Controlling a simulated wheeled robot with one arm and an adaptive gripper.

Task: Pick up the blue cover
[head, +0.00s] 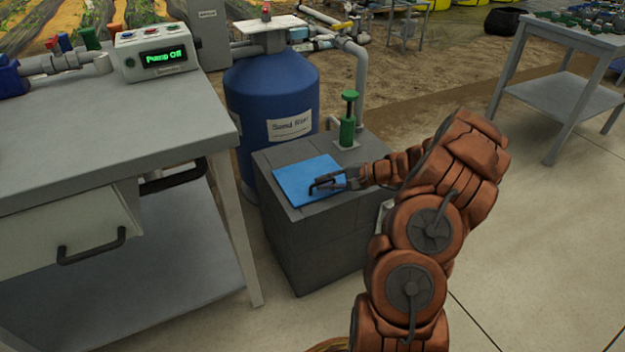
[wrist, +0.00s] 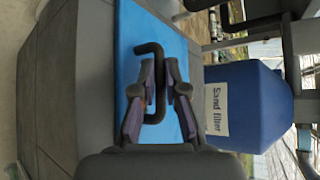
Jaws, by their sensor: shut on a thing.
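The blue cover (head: 300,181) is a flat, light blue square plate lying on top of the grey block (head: 315,240) in the head view. A dark bent handle (head: 318,184) stands on the cover. My gripper (head: 338,182) reaches in from the right, low over the cover, with its fingers at the handle. In the wrist view, my gripper (wrist: 160,95) has one finger on each side of the dark handle (wrist: 151,48) and is shut on it. The blue cover (wrist: 127,30) lies behind the fingers. Whether the cover is lifted at all cannot be told.
A green valve (head: 348,125) stands on the block's back corner. The blue sand filter tank (head: 262,95) is behind the block. A grey workbench (head: 100,135) with a pump control box (head: 152,50) is at left. Open floor lies to the right.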

